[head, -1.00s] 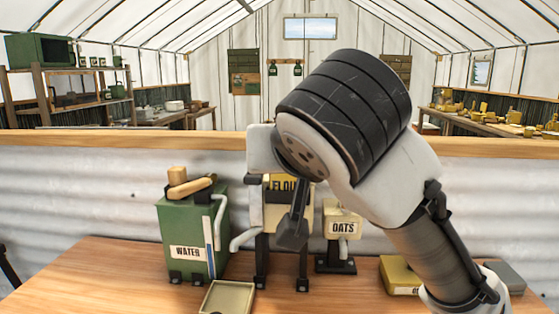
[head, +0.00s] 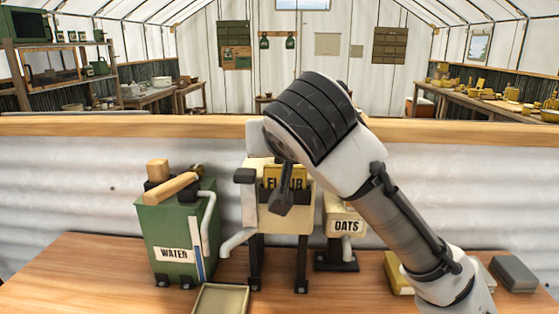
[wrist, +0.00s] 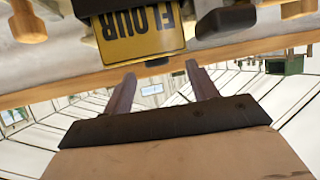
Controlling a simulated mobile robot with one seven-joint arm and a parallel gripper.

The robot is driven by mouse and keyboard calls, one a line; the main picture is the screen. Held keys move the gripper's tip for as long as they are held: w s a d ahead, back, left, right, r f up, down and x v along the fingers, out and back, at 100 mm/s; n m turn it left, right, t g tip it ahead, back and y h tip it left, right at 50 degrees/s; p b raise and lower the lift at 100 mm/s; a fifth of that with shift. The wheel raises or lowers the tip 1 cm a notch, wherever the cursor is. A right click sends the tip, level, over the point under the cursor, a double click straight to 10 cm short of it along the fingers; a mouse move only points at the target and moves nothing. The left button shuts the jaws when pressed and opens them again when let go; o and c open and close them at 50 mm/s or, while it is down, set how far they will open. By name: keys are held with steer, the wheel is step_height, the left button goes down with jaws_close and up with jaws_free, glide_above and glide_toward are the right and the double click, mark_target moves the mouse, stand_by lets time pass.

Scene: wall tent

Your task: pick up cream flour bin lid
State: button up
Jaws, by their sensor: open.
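The cream flour bin (head: 272,217) stands on dark legs on the wooden counter, with a yellow FLOUR label (head: 270,180). The label is upside down at the top of the wrist view (wrist: 143,35). My arm covers much of the bin's top, so I cannot make out the lid clearly. My gripper (head: 282,205) points down in front of the bin in the head view. In the wrist view its two fingers (wrist: 158,72) are apart with nothing between them, and the label is beyond the tips. I cannot tell whether they touch the bin.
A green water container (head: 173,235) with wooden pieces on top stands left. A shallow cream tray (head: 222,286) lies at the front. The oats bin (head: 345,225) is close on the right, then a yellow box (head: 396,280) and a grey block (head: 513,273). A corrugated wall (head: 80,190) stands behind.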

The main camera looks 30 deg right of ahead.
steer(key=p+x, duration=0.1)
steer(key=x, duration=0.4)
steer(key=shift+w+d+f+p, duration=0.1)
steer(key=shift+w+d+p, duration=0.05)
steer(key=shift+d+p, duration=0.2)
steer(key=c, duration=1.1)
